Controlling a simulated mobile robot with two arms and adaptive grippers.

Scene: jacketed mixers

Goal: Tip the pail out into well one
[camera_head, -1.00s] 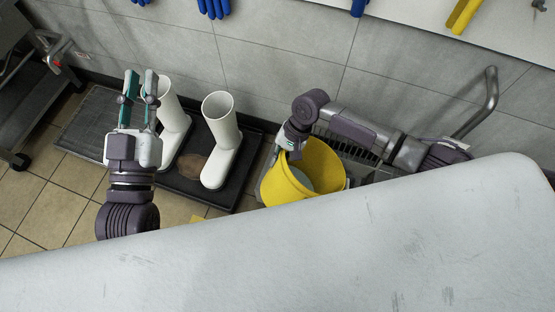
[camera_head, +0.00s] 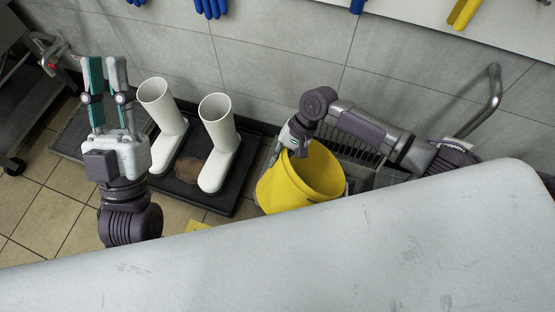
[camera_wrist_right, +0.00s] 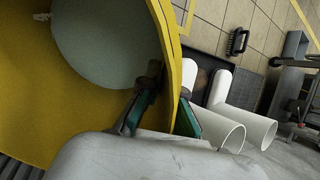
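The yellow pail (camera_head: 290,194) is at the middle of the head view, tilted, its mouth toward the upper right. My right gripper (camera_head: 295,142) is at its upper left rim. In the right wrist view my right gripper (camera_wrist_right: 168,98) has one finger inside and one outside the wall of the pail (camera_wrist_right: 95,112), shut on it. A pale grey-green round area shows inside the pail; I cannot tell whether it is liquid or the bottom. My left gripper (camera_head: 106,78) is open and empty, left of the boots. No well is clearly identifiable.
White boots (camera_head: 219,145) stand on a dark tray (camera_head: 188,190) left of the pail. A large pale surface (camera_head: 300,255) fills the foreground. A tiled wall closes the back.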

